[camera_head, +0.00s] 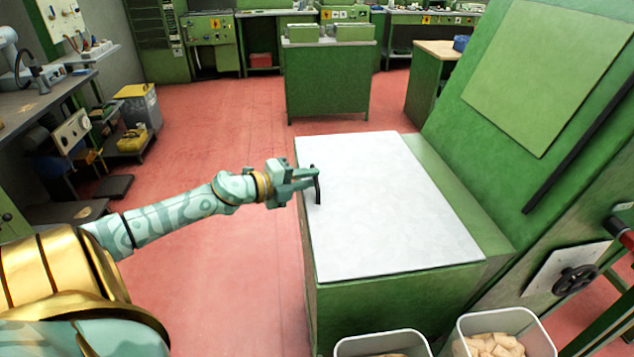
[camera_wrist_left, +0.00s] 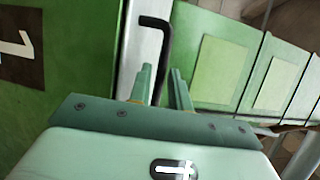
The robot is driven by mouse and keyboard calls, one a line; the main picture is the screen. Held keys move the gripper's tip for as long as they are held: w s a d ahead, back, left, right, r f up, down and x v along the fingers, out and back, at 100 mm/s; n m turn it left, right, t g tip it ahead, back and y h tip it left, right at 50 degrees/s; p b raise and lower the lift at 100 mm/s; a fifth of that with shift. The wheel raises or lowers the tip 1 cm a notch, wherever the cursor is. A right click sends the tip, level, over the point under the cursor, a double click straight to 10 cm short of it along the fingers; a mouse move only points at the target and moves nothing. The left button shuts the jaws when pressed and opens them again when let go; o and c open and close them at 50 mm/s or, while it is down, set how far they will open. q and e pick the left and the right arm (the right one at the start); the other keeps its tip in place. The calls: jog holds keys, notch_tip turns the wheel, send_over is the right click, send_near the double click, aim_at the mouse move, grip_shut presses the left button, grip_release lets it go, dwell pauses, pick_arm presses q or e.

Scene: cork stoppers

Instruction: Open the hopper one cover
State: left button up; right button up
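The hopper one cover (camera_head: 385,210) is a flat pale grey-white lid lying level on a green hopper body (camera_head: 400,310). A black bar handle (camera_head: 317,186) stands at its left edge. My left gripper (camera_head: 308,179) reaches in from the left at this handle. In the left wrist view the bent black handle (camera_wrist_left: 166,48) passes between the two green fingers (camera_wrist_left: 162,76), with a narrow gap visible beside the left finger. The fingers look open around it. A dark label with a white 1 (camera_wrist_left: 20,52) shows on the green side. My right gripper is out of view.
A tall green slanted panel (camera_head: 460,140) with a black bar (camera_head: 580,150) rises right of the cover. A black handwheel (camera_head: 576,279) is at lower right. Red floor left of the hopper is clear.

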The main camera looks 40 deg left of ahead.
pick_arm(q)
jog(key=shift+x, duration=1.15)
grip_shut()
